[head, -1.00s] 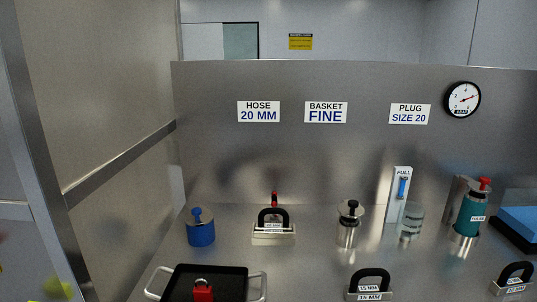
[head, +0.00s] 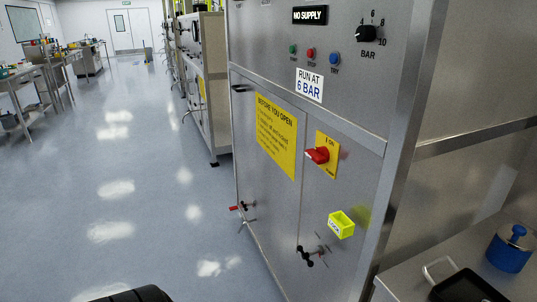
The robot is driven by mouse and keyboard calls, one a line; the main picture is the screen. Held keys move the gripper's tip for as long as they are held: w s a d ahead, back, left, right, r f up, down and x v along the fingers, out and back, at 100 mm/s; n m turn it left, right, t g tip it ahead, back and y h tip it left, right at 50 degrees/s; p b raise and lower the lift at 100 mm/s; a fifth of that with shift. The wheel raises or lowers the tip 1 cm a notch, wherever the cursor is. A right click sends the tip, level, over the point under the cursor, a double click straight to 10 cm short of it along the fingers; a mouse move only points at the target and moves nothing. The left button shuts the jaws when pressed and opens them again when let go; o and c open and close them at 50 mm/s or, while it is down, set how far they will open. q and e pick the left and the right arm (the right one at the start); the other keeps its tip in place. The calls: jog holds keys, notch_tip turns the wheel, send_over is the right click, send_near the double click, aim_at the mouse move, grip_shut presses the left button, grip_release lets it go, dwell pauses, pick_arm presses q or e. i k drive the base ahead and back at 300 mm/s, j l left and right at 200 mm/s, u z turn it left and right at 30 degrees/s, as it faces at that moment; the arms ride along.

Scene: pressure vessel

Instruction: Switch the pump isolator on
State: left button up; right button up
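The pump isolator, a red rotary handle (head: 318,155) on a yellow plate (head: 329,160), is on the front of a steel cabinet (head: 270,104) in the head view. Its handle points sideways to the left. The plate seems to read "ON" at the top; the lower text is too small to read. A display (head: 310,15) above reads "NO SUPPLY". Neither of my grippers is in view.
Green, red and blue buttons (head: 311,54) and a black BAR knob (head: 365,34) sit above. A yellow LOCK box (head: 341,225) and a black-handled valve (head: 306,255) are below. Open floor (head: 120,190) lies left; a bench with a blue weight-like object (head: 511,247) is right.

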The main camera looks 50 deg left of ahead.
aim_at(321, 156)
jog(key=u, duration=1.3)
jog(key=i+j+u, duration=0.1)
jog(key=j, duration=0.2)
jog(key=i+j+u, duration=0.1)
jog(key=j, duration=0.15)
